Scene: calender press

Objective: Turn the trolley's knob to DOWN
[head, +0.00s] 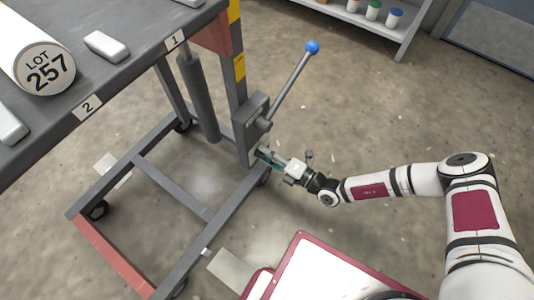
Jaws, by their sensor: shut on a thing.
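The trolley (172,188) is a grey wheeled frame with a dark table top and an upright post at its right. A grey box (252,118) on the post carries a lever with a blue ball end (312,47). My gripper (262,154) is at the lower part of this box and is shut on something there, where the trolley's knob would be. The knob is hidden by the fingers and too small to make out. Its DOWN marking cannot be read.
A white roll marked LOT 257 (45,72) lies on the table top (130,75), which bears labels 1 and 2. The lever sticks out above my gripper. A shelf (375,22) with small jars stands at the back. The floor at the right is clear.

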